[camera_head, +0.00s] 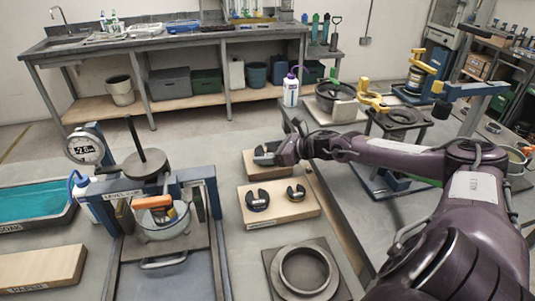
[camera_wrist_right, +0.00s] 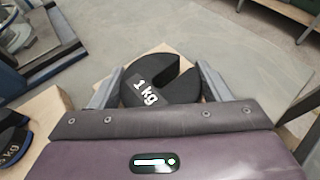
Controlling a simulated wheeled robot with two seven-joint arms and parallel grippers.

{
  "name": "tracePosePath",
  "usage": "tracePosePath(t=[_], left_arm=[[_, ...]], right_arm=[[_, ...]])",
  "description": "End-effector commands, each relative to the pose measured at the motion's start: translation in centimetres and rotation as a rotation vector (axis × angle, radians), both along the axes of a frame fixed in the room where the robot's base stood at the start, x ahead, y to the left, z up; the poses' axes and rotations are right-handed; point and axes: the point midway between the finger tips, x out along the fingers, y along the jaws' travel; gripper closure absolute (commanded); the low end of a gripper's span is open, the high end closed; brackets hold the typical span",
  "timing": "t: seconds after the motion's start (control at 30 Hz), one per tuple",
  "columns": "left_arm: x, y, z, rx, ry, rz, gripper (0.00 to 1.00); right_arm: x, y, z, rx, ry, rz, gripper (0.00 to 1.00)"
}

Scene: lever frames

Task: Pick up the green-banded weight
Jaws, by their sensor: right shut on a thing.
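My right gripper (camera_head: 264,156) is over the rear wooden block (camera_head: 254,170). In the right wrist view its two fingers (camera_wrist_right: 158,88) are closed on the sides of a black slotted weight marked "1 kg" (camera_wrist_right: 150,92). I cannot see a green band on this weight; its side is mostly hidden. The wooden block shows just beneath it, and I cannot tell whether they touch. Two other dark slotted weights, a larger one (camera_head: 257,200) and a smaller one (camera_head: 296,193), lie on the front wooden block (camera_head: 283,214). My left gripper is not in view.
Left of the blocks stands a blue-framed lever rig (camera_head: 208,181) with a dial and an orange-handled item. A square plate with a ring (camera_head: 303,270) lies in front. A teal-lined tray (camera_head: 35,204) is at far left. A grey side table (camera_head: 345,213) stands under my right arm.

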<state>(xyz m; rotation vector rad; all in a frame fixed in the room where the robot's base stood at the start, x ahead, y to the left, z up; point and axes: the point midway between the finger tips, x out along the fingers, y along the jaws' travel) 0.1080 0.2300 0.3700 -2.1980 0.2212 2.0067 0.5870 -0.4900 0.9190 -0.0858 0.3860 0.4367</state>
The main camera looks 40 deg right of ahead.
Motion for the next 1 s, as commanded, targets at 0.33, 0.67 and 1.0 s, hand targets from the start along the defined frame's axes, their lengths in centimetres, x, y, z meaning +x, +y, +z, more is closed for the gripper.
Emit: tracePosePath(t=[0.33, 0.67, 1.0], left_arm=[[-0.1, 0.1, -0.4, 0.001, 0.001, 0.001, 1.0], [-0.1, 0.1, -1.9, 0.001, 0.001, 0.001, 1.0], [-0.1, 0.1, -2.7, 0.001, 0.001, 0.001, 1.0]], right_arm=[[0.1, -0.1, 3.3, -0.006, -0.012, 0.002, 0.75], [0.1, -0.1, 11.4, -0.008, -0.014, 0.001, 0.75], [0.1, 0.0, 18.0, -0.003, -0.01, 0.0, 0.75]])
